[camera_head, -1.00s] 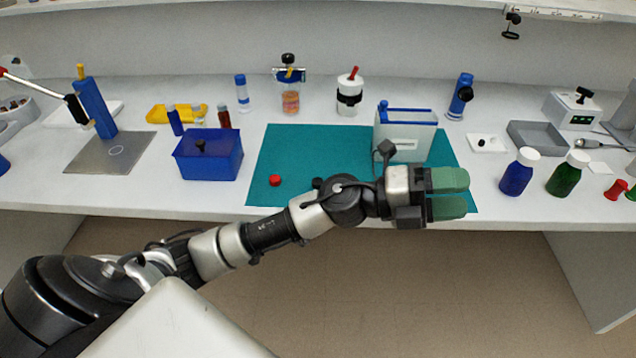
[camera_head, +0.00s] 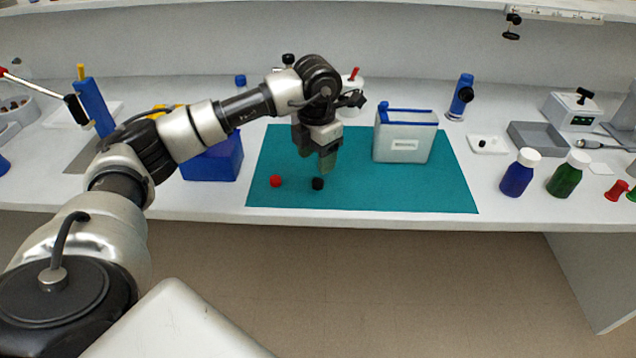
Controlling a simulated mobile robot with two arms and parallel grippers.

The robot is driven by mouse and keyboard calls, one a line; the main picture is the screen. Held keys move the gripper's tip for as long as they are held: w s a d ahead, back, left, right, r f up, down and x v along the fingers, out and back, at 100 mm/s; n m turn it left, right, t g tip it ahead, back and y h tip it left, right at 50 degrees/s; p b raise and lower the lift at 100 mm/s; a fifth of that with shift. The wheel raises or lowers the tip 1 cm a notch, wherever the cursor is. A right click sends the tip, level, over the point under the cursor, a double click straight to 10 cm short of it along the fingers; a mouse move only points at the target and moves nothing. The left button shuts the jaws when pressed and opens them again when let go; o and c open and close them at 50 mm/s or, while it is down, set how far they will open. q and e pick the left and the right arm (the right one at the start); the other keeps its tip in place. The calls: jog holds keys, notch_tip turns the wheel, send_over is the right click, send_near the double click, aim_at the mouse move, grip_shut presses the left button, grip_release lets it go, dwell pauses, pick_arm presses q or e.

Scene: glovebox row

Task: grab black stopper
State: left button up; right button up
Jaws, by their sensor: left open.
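A small black stopper (camera_head: 317,184) sits on the teal mat (camera_head: 400,193), near the mat's front edge. A red stopper (camera_head: 275,181) lies a little to its left on the same mat. My left gripper (camera_head: 316,166) points down over the mat, just above and behind the black stopper in the picture. The gap between the fingers is hard to see from here. My right gripper is not in view.
A white box with a blue rim (camera_head: 405,145) stands on the mat to the right. A blue box (camera_head: 215,160) stands left of the mat, partly behind my arm. Blue (camera_head: 519,172) and green (camera_head: 567,175) bottles stand further right. The mat's front middle is clear.

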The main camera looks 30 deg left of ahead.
aim_at(318, 181)
pick_arm(q)
jog(key=f, duration=0.7)
jog(key=shift+w+p, duration=0.25)
jog(key=shift+p, duration=0.15)
jog(key=c, duration=1)
